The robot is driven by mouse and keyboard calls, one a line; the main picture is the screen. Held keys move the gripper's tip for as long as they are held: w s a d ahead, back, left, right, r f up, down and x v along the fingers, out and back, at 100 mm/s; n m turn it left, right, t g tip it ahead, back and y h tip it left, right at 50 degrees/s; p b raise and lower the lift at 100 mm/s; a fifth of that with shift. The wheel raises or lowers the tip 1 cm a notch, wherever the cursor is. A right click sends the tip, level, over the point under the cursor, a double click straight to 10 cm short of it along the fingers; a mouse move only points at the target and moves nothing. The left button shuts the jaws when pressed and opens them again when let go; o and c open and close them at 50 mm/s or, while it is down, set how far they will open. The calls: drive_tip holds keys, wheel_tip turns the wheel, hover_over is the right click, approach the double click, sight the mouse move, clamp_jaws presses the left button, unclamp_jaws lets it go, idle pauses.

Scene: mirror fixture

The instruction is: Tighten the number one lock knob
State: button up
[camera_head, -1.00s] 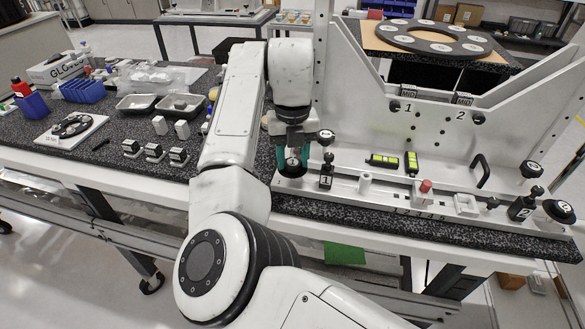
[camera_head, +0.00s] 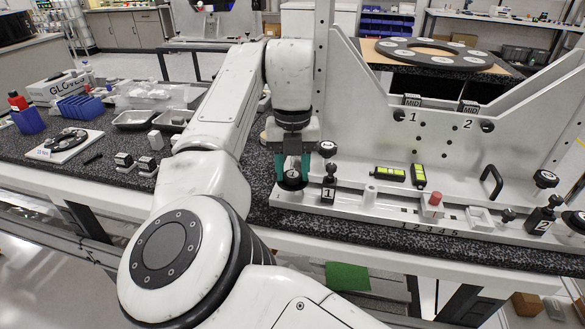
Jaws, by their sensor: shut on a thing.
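The number one lock knob (camera_head: 293,182) is a dark round knob with a pale label on top, at the left end of the grey metal fixture (camera_head: 375,120). My gripper (camera_head: 293,172) points straight down over it. Its teal fingers are shut on the knob's sides and hide part of it. A black clamp post marked 1 (camera_head: 328,193) stands just right of my gripper, with a small round black knob (camera_head: 327,149) above it. At the far right is the number two lock knob (camera_head: 575,221), beside a post marked 2 (camera_head: 541,223).
Two black and yellow levels (camera_head: 388,173) and a red-topped piece (camera_head: 435,199) sit on the fixture's base. A black handle (camera_head: 491,183) rises to their right. Trays (camera_head: 135,119), blue racks (camera_head: 80,107) and small blocks (camera_head: 147,164) lie on the left table.

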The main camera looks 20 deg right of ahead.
sight(292, 174)
drive_tip(key=o, duration=1.1)
drive_tip(key=shift+c, duration=0.2)
drive_tip(key=shift+r, duration=0.1)
wheel_tip(292, 174, up, 11)
drive_tip(key=p, duration=0.1)
drive_tip(key=shift+f, duration=0.2)
